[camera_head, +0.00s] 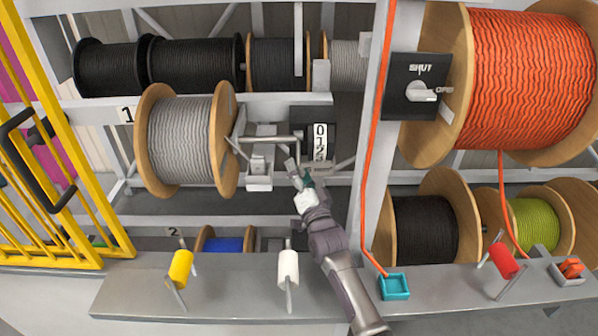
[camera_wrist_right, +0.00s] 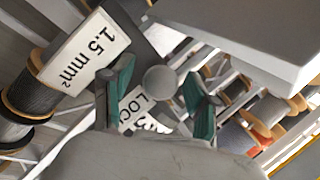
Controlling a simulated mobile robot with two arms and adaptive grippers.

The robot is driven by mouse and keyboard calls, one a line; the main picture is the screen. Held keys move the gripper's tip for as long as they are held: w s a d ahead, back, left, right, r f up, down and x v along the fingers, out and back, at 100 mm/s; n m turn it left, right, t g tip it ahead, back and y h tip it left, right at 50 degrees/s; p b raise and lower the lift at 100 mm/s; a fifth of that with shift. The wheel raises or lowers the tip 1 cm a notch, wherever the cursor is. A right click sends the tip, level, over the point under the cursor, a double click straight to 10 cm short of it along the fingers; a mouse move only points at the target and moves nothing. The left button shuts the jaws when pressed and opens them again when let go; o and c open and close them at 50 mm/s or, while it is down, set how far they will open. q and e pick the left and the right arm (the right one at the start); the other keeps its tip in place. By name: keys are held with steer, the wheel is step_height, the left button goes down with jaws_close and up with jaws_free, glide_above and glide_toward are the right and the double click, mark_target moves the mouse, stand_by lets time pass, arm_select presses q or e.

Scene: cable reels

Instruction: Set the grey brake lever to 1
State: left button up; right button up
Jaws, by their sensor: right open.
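The black plate (camera_head: 300,118) beside the grey cable reel (camera_head: 180,140) bears a white scale label (camera_head: 320,142) with 0 at the top; the lower marks are hard to read. My right gripper (camera_head: 297,170) is just below and left of this label. In the right wrist view its teal-padded fingers (camera_wrist_right: 160,98) are apart. A grey round knob (camera_wrist_right: 159,80), apparently the end of the brake lever, shows between them; I cannot tell whether they touch it. The scale label there partly reads LOCK (camera_wrist_right: 138,110). The lever's setting is unclear. My left gripper is out of view.
A grey bracket with a horizontal bar (camera_head: 268,138) joins the reel's right side. A switch box (camera_head: 412,90) marked SHUT is on the right post, with an orange cable (camera_head: 372,150) along it. White (camera_head: 288,268) and yellow (camera_head: 181,267) handles stand on the front ledge. A yellow gate (camera_head: 60,150) is at left.

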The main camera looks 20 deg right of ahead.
jaws_close()
stand_by(0.3)
